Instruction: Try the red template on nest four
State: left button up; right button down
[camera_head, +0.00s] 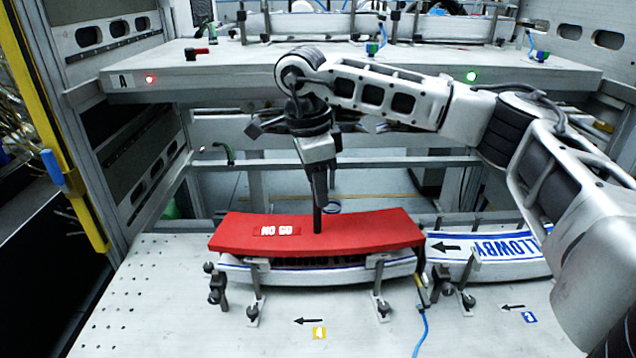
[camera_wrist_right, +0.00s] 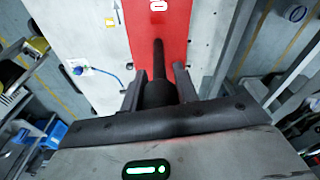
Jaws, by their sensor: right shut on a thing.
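The red template (camera_head: 350,229), a long curved plate marked "NO GO", is over the front left nest (camera_head: 330,274). The nest holds a white curved piece, and a dark band shows between it and the template. I cannot tell whether the template touches the nest. My right gripper (camera_head: 319,188) is above the template, shut on its dark upright handle (camera_head: 318,218). In the right wrist view the gripper (camera_wrist_right: 159,84) grips this handle (camera_wrist_right: 159,58), with the red template (camera_wrist_right: 174,28) beyond. The yellow tag (camera_head: 319,333) before the nest is too small to read surely. My left gripper is out of view.
A neighbouring nest (camera_head: 470,300) at right holds a white strip with blue lettering (camera_head: 490,252); a blue tag (camera_head: 530,317) lies before it. A blue cable (camera_head: 424,325) runs between the nests. An upper shelf (camera_head: 240,75) crosses behind my arm. The perforated table's left side is clear.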

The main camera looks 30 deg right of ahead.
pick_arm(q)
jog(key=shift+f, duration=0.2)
pick_arm(e)
jog(key=shift+f, duration=0.25)
jog(key=c, duration=1)
grip_release()
pick_arm(q)
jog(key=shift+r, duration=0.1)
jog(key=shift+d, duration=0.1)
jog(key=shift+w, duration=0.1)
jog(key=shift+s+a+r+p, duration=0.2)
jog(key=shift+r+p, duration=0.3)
jog(key=shift+p, duration=0.45)
pick_arm(e)
notch_tip(320, 180, up, 16)
jog(key=a, duration=0.2)
jog(key=shift+w, duration=0.35)
jog(key=shift+s+f, duration=0.1)
jog(key=shift+f, duration=0.05)
